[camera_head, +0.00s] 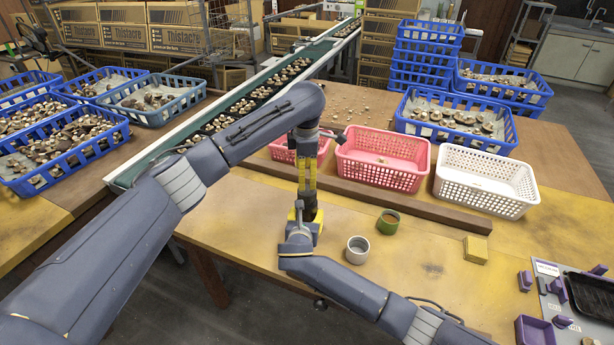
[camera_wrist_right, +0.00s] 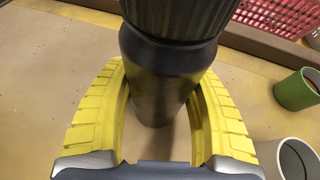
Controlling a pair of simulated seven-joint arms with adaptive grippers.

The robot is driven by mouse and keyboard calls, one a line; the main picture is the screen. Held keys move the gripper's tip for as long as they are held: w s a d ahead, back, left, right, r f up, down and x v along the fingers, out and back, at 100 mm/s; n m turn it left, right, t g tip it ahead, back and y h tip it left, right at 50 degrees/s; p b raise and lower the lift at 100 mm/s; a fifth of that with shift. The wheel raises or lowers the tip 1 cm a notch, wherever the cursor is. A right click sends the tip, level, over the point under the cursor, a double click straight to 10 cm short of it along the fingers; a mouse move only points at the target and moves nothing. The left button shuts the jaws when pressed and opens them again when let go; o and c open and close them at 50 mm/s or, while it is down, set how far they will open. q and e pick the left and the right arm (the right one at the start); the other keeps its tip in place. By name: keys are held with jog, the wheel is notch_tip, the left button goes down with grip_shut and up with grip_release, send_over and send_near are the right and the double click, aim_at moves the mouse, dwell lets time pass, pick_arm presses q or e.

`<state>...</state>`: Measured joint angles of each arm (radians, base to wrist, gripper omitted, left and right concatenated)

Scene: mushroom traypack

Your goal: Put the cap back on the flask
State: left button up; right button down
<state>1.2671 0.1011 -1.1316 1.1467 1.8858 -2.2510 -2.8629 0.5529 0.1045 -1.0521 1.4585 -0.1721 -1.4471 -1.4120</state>
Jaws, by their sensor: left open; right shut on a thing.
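The dark flask (camera_wrist_right: 158,85) stands upright on the table in the right wrist view. A ribbed dark cap (camera_wrist_right: 180,15) is at its top, cut off by the frame edge; I cannot tell how tightly it sits. My right gripper (camera_wrist_right: 160,110) is shut on the flask's body, a yellow finger on each side. In the head view the right gripper (camera_head: 302,222) is low at the flask, which is mostly hidden. My left gripper (camera_head: 307,188) points down directly above it, open, its fingertips close to the flask's top.
A grey cup (camera_head: 357,250) and a green cup (camera_head: 388,222) stand just right of the flask. A wooden bar (camera_head: 400,203) runs behind them, with pink baskets (camera_head: 382,160) and a white basket (camera_head: 487,182) beyond. A yellow block (camera_head: 476,249) lies farther right.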

pick_arm(q)
jog(key=n, duration=0.4)
jog(key=shift+r, duration=0.25)
jog(key=n, duration=0.4)
jog(key=shift+a+r+n, duration=0.1)
jog(key=shift+r+n, duration=0.1)
jog(key=shift+n, duration=0.1)
jog(key=n, duration=0.6)
jog(key=shift+r, duration=0.1)
jog(key=n, duration=0.4)
jog(key=shift+n, duration=0.3)
jog(key=n, duration=0.5)
jog(key=shift+s+n, duration=0.2)
jog(key=shift+n, duration=0.2)
jog(key=n, duration=0.4)
jog(key=shift+s+d+n, duration=0.1)
jog(key=shift+d+n, duration=0.1)
jog(key=shift+n, duration=0.1)
jog(key=n, duration=0.4)
jog(key=shift+s+d, duration=0.1)
jog(key=shift+d, duration=0.05)
jog(key=n, duration=0.5)
